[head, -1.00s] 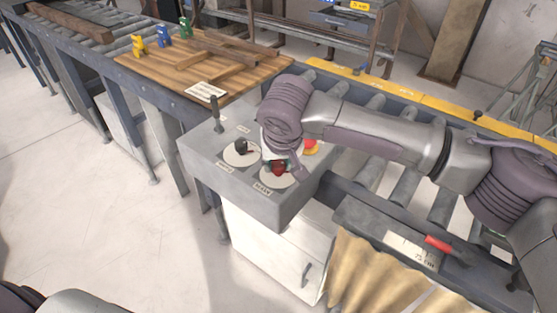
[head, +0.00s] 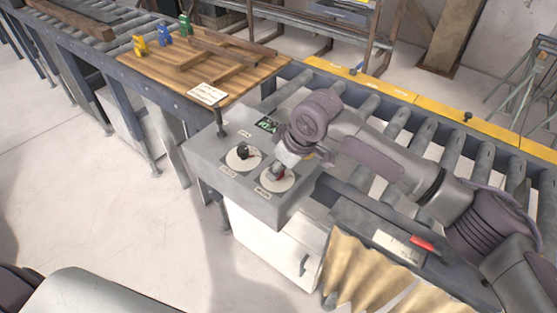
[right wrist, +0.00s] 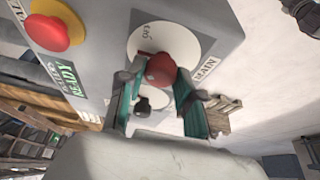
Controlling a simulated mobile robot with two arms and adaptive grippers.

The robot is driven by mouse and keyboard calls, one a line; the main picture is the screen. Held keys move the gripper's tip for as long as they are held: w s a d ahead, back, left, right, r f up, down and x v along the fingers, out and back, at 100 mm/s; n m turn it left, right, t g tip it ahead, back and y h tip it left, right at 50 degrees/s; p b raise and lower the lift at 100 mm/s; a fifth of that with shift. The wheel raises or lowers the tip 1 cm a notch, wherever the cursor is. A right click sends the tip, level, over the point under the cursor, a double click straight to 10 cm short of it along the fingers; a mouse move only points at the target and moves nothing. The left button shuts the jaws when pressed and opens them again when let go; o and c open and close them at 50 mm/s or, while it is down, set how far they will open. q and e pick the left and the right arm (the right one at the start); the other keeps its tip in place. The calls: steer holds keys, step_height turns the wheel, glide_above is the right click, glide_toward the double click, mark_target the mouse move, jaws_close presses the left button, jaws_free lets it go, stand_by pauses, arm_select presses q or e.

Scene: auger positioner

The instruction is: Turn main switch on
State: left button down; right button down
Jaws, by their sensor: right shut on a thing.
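The main switch is a red knob on a round white dial (head: 279,187) labelled MAIN, on the grey control box (head: 215,150). In the right wrist view the red knob (right wrist: 160,70) sits between the teal pads of my right gripper (right wrist: 158,88), which is shut on it. In the head view my right gripper (head: 277,170) comes down over the dial and hides most of the knob. A green READY display (head: 267,125) is lit on the box; it also shows in the right wrist view (right wrist: 68,77). My left gripper is not in view.
A second dial with a black knob (head: 243,152) is to the left of the main switch. A red emergency button on yellow (right wrist: 50,30) is close by. A black lever (head: 220,128) stands at the box's left edge. A roller conveyor (head: 440,140) runs behind.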

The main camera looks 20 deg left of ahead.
steer(key=shift+r+n+g, duration=0.1)
steer(key=shift+n+g, duration=0.3)
steer(key=shift+n, duration=0.5)
steer(key=shift+n+g, duration=0.3)
steer(key=shift+n, duration=0.6)
steer(key=n+g, duration=0.1)
steer(key=n, duration=0.3)
steer(key=shift+w+n+g+b, duration=0.15)
steer(key=shift+n+g+b, duration=0.25)
steer(key=c, duration=0.8)
jaws_free()
steer(key=v, duration=1.2)
